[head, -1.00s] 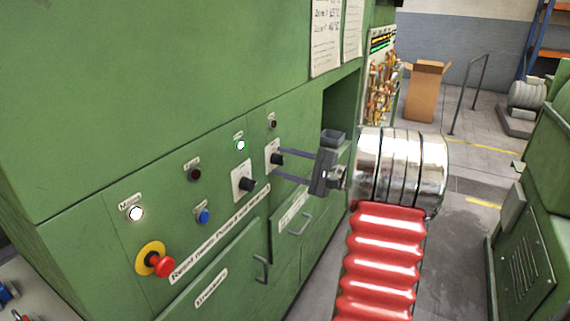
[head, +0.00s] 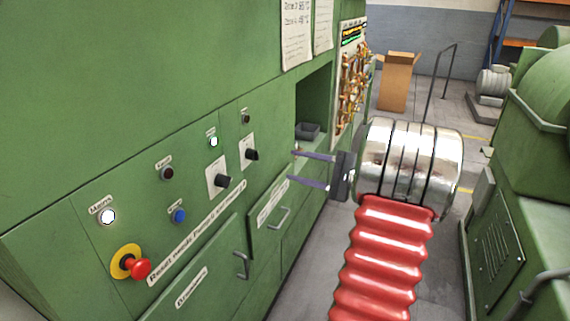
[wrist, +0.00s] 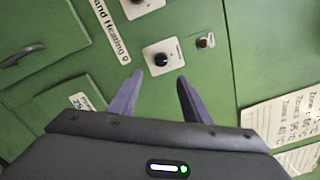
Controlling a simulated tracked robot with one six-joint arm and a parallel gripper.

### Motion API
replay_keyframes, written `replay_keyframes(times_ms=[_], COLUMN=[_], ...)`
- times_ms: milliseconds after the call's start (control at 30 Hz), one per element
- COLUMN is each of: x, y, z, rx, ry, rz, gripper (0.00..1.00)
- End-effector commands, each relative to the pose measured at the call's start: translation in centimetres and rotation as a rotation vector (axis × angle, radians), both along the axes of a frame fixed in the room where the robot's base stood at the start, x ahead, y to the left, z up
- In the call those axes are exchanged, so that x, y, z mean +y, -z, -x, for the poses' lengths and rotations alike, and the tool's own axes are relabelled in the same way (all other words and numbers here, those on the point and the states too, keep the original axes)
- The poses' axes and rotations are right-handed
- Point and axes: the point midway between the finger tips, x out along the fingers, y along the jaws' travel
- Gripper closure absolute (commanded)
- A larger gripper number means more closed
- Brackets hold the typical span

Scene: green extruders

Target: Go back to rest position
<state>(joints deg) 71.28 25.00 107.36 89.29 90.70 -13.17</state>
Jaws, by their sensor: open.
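My gripper (head: 294,166) is open and empty in the head view, held out in front of the green machine's control panel (head: 140,183). Its two fingers point left toward the panel and are apart from the knobs. A black rotary knob (head: 251,155) on a white plate is the nearer knob to the fingers, and a second knob (head: 221,181) sits left of it. In the wrist view my gripper (wrist: 158,75) shows both fingers spread, with one black knob (wrist: 162,60) showing between and beyond the tips. The red ribbed sleeve and metal wrist are my arm.
A red emergency stop button (head: 139,268) and a blue button (head: 179,216) are on the panel. A drawer handle (head: 279,218) juts out below. A recess holds a dark grey box (head: 307,131). A cardboard box (head: 397,82) stands behind. Another green machine (head: 510,210) is at the right.

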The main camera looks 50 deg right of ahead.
Motion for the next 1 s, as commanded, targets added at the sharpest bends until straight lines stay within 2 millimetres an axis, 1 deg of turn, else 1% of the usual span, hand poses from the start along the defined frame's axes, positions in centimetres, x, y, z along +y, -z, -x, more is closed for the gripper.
replay_keyframes(times_ms=[100, 200, 833, 933, 1000], x=[-0.4, -0.4, -0.5, -0.7, -0.3], y=[0.0, 0.0, 0.1, 0.9, 2.4], z=[1.0, 1.3, 1.3, 1.2, 1.4], rx=[0.001, 0.001, 0.004, 0.041, 0.095], ry=[0.002, 0.000, 0.001, 0.010, 0.003], rz=[0.000, 0.000, -0.005, -0.009, -0.009], gripper=[0.56, 0.56, 0.56, 0.56, 0.56])
